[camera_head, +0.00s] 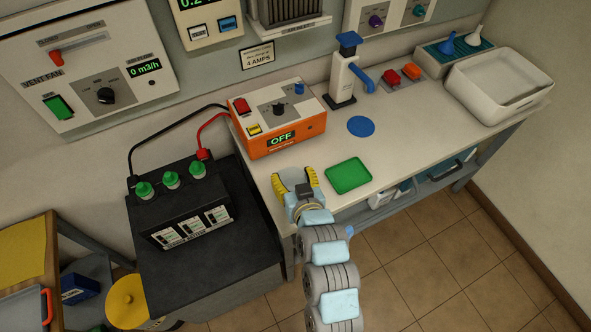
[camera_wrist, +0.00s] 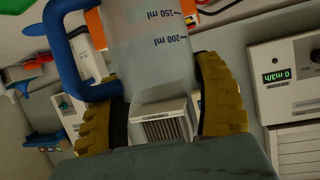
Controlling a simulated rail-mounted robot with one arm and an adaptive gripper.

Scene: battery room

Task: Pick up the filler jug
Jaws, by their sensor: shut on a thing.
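The filler jug (camera_wrist: 148,42) is a translucent vessel with 150 ml and 200 ml marks and a blue handle (camera_wrist: 62,50) on its left in the wrist view. My gripper (camera_wrist: 160,85) has its yellow ridged fingers on both sides of the jug's body, shut on it. In the head view my gripper (camera_head: 295,182) is over the left end of the worktop, in front of the orange charger. The jug shows there only as a pale shape between the fingers. The jug's rim and contents cannot be made out.
The orange charger (camera_head: 286,143) reading OFF stands behind my gripper. A black battery (camera_head: 187,207) with green caps and attached cables is to the left. A green tray (camera_head: 348,175), a blue disc (camera_head: 361,126) and a white basin (camera_head: 462,86) lie rightward on the worktop (camera_head: 405,122).

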